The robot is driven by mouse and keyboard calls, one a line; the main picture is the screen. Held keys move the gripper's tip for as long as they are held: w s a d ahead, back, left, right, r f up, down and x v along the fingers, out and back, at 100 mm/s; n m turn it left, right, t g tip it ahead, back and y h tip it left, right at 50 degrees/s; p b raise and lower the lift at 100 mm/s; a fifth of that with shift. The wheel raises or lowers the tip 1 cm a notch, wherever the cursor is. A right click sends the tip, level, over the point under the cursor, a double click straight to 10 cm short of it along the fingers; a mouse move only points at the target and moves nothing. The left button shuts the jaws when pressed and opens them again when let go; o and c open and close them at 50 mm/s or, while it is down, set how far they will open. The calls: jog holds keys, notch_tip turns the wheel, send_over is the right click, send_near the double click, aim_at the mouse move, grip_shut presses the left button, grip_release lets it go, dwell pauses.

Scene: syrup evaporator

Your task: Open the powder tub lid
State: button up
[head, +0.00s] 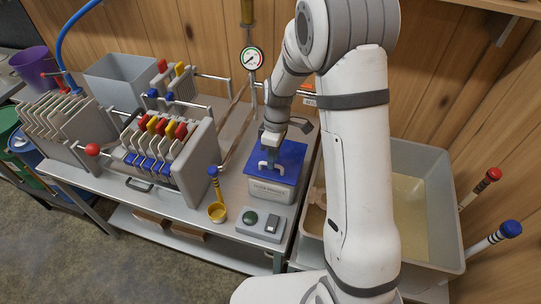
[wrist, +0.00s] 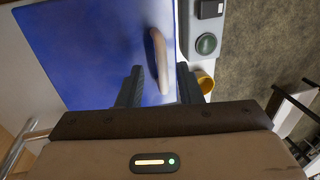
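The powder tub (head: 270,191) is a grey box with a printed front label, standing at the right end of the metal table in the head view. Its blue lid (head: 289,153) lies on top and looks closed; the lid also fills the upper left of the wrist view (wrist: 90,45). A pale curved handle (wrist: 158,55) stands on the lid. My gripper (head: 268,163) is over the lid. In the wrist view its two dark fingers (wrist: 159,72) are apart, with the handle between them, nearer the right finger. I cannot tell whether either finger touches it.
A switch box with a green button (head: 258,222) and a yellow scoop (head: 217,211) sit in front of the tub. A filter press (head: 165,150) stands left. A large grey tank (head: 440,200) is to the right. A pressure gauge (head: 251,58) is behind.

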jog(key=shift+f, duration=0.25)
grip_shut()
dwell(0.4)
